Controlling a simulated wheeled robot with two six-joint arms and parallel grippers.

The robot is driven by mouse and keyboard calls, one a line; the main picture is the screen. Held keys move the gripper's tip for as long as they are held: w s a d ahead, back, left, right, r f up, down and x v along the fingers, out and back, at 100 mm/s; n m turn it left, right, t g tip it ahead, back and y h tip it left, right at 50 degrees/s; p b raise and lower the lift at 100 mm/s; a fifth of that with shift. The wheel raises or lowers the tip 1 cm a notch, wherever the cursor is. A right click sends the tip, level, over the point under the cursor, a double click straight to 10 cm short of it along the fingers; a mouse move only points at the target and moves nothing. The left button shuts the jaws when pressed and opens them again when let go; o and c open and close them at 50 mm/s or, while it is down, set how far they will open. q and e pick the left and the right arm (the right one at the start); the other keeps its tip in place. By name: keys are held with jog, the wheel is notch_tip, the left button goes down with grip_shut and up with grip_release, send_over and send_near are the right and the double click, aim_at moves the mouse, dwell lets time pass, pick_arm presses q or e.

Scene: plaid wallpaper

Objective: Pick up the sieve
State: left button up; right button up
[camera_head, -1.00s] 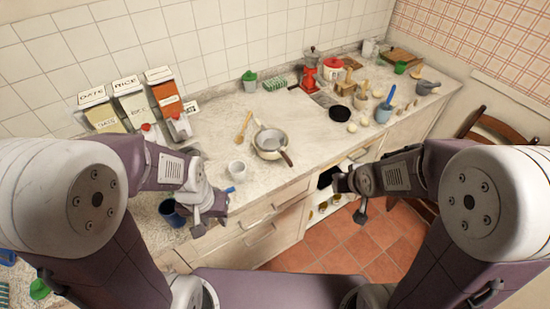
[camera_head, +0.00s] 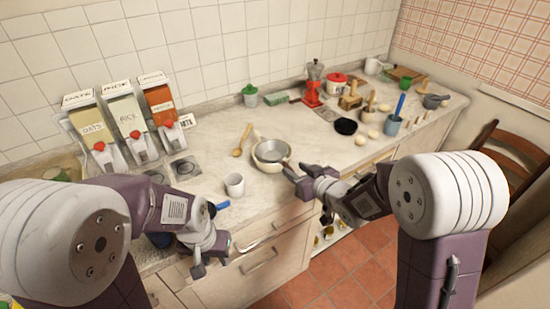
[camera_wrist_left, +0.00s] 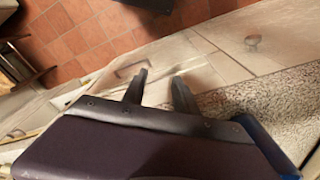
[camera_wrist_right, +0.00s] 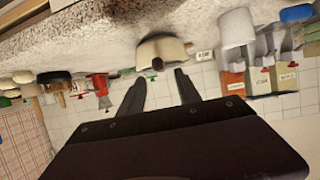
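A grey round sieve-like bowl (camera_head: 272,150) sits in or on a cream pan (camera_head: 262,164) on the counter; I cannot tell how the two fit together. My right gripper (camera_head: 294,180) is open and empty at the counter's front edge, just right of and below the pan. In the right wrist view, the pan (camera_wrist_right: 162,50) appears upside down beyond the fingertips, between their lines, apart from them. My left gripper (camera_head: 213,258) is in front of the drawers, well left of the pan. In the left wrist view its fingers (camera_wrist_left: 160,82) are apart and empty.
A white mug (camera_head: 235,185) and a wooden spoon (camera_head: 243,140) are left of the pan. Cereal dispensers (camera_head: 128,120) stand at the back left.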

aim_at(287, 165)
jog(key=shift+w+a+f, duration=0.2)
jog(key=shift+w+f, duration=0.1)
jog(key=shift+w, duration=0.2)
jog(key=x, duration=0.5)
jog(key=shift+s+a+f, duration=0.15)
jog(key=shift+s+f, duration=0.05)
jog(key=shift+f, duration=0.1)
jog(key=shift+s+r, duration=0.1)
jog(key=shift+c, duration=0.7)
grip_shut()
